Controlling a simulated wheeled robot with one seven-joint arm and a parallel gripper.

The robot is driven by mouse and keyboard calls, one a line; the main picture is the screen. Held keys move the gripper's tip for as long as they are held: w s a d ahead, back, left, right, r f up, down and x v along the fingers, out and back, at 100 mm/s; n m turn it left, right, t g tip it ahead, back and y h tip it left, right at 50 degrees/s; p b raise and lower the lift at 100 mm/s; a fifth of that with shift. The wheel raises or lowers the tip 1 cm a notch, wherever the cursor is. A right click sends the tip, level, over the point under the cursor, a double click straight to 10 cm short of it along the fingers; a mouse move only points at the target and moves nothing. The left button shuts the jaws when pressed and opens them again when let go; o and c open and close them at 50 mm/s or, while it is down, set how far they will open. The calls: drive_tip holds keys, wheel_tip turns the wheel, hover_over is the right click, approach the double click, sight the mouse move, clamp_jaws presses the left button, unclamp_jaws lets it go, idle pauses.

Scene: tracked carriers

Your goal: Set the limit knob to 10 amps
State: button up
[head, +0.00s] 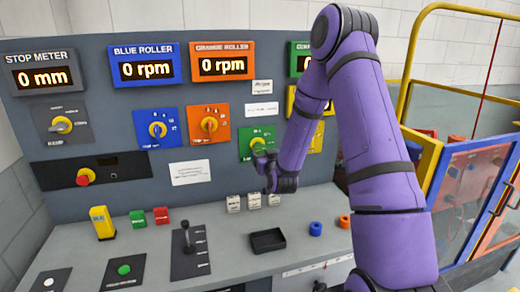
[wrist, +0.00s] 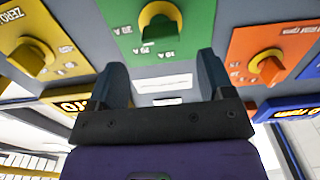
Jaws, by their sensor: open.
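The amps knob, yellow with a green grip, sits on a green panel (head: 248,133) in the head view, low on the console between orange and yellow panels. In the wrist view, which is upside down, the knob (wrist: 158,20) is at the top centre, with marks in A around it. In the picture the knob lies above and between the fingertips, not between the jaws. In the head view my wrist (head: 282,180) is just below the knob.
An orange panel knob (head: 209,124) and a blue panel knob (head: 157,129) are to the left. A yellow panel (head: 309,134) is partly behind my arm. White blocks (head: 233,203), a black tray (head: 268,240) and a joystick (head: 188,240) are on the desk below.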

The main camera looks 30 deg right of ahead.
sight(261, 149)
drive_tip(key=x, duration=0.6)
drive_tip(key=shift+w, duration=0.35)
drive_tip(key=shift+c, duration=0.4)
drive_tip(key=c, duration=0.8)
drive_tip(key=shift+c, duration=0.2)
